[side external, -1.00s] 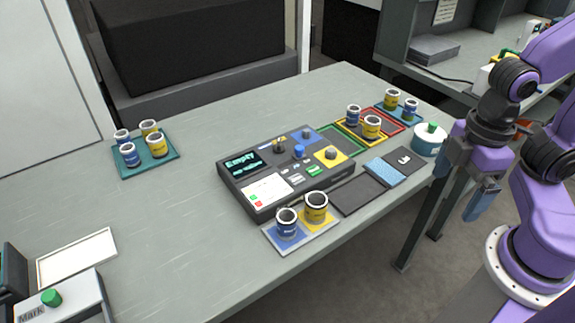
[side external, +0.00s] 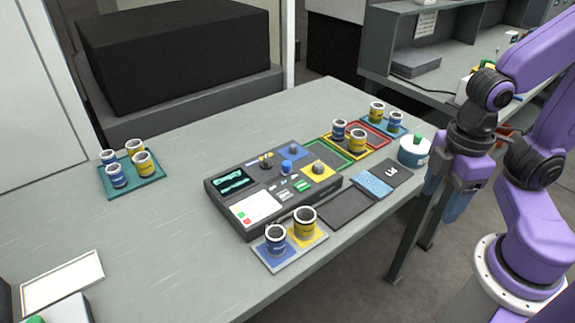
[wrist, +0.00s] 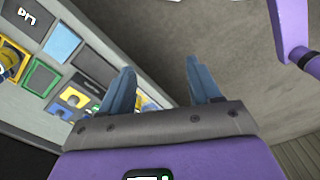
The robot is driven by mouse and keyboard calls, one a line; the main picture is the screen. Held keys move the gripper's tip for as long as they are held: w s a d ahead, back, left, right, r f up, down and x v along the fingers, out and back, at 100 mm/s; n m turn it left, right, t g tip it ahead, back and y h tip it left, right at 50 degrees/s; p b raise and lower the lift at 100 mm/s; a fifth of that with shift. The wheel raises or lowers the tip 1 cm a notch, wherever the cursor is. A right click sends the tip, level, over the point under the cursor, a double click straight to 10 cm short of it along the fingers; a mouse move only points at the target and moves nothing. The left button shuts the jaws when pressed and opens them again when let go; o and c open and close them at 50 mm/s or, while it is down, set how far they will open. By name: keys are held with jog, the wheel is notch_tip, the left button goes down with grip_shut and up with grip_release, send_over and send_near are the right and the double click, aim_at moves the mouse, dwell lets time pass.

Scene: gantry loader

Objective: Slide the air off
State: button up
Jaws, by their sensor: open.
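The dark control panel (side external: 243,222) stands on the grey table. It carries a display (side external: 234,181), a white plate with small red and green marks (side external: 256,207), a knob on a blue patch (side external: 293,150), a blue knob (side external: 287,167), a knob on a yellow patch (side external: 319,169) and small white and green controls (side external: 302,185). Their labels are too small to read, so I cannot tell which one is the air slide. My gripper (side external: 450,200) is open and empty, right of the table's edge, well away from the panel.
Blue and yellow cans stand on a front tray (side external: 289,264), a teal tray (side external: 153,189) at left and coloured mats at the back right. A round pot with a green knob (side external: 414,153) and dark pads (side external: 344,208) lie right of the panel. The left-centre table is clear.

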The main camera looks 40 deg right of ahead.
jog(key=w+a+r+m, duration=0.1)
jog(key=w+a, duration=0.1)
jog(key=w, duration=0.1)
jog(key=w+a+r+m, duration=0.1)
jog(key=w, duration=0.2)
jog(key=w+a+r, duration=0.1)
jog(key=w+a, duration=0.1)
jog(key=w, duration=0.1)
jog(key=shift+w+a+r+m, duration=0.15)
jog(key=shift+w+a+m, duration=0.1)
jog(key=shift+a+m, duration=0.15)
jog(key=r+m, duration=0.2)
jog(key=m, duration=0.5)
send_over(287, 164)
notch_tip(287, 164, down, 17)
jog(key=shift+w+r, duration=0.1)
jog(key=shift+c, duration=0.5)
grip_shut()
